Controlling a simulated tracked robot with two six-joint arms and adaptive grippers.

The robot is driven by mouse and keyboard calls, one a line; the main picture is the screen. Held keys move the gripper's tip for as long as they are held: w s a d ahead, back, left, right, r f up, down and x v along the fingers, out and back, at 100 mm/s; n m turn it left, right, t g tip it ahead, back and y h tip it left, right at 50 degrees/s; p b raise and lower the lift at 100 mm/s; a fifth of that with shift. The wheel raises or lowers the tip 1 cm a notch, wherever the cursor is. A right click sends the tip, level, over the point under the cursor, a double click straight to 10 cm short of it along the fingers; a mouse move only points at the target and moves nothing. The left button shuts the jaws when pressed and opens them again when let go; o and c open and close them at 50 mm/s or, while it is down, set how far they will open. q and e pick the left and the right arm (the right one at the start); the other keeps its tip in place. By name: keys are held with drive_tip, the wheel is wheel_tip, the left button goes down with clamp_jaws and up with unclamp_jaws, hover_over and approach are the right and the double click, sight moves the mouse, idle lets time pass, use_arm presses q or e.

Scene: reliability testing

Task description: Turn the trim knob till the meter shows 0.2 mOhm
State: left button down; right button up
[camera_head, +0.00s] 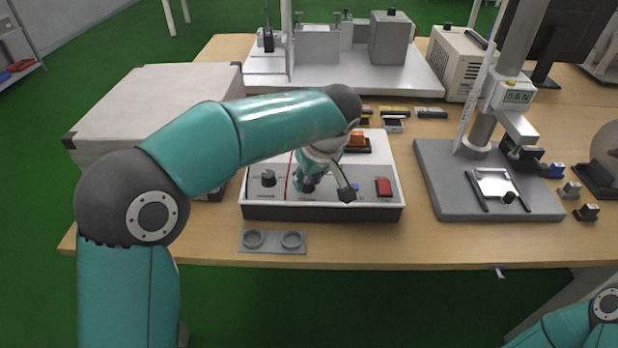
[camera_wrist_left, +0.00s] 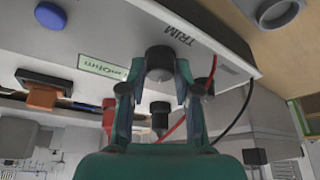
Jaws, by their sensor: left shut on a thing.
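The trim knob (camera_wrist_left: 159,62) is dark and round, beside the word TRIM on the white box's panel in the left wrist view. My left gripper (camera_wrist_left: 156,88) is shut on it, one finger on each side. In the head view my left gripper (camera_head: 308,184) points down at the panel of the white meter box (camera_head: 325,213), and my arm hides much of that panel. The meter's green display (camera_wrist_left: 103,67) shows in the left wrist view; its unit ends in "Ohm", but the digits are not readable. My right gripper is out of view.
A grey two-ring holder (camera_head: 272,242) lies in front. A press stand (camera_head: 490,190) is at the right, a large pale case (camera_head: 150,105) at the left. Red and black leads run near my fingers.

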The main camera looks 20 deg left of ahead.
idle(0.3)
use_arm(q)
drive_tip(key=c, duration=0.8)
unclamp_jaws()
drive_tip(key=shift+c, duration=0.2)
drive_tip(key=shift+d+r, duration=0.1)
drive_tip(key=v, duration=1.1)
drive_tip(key=shift+r, duration=0.3)
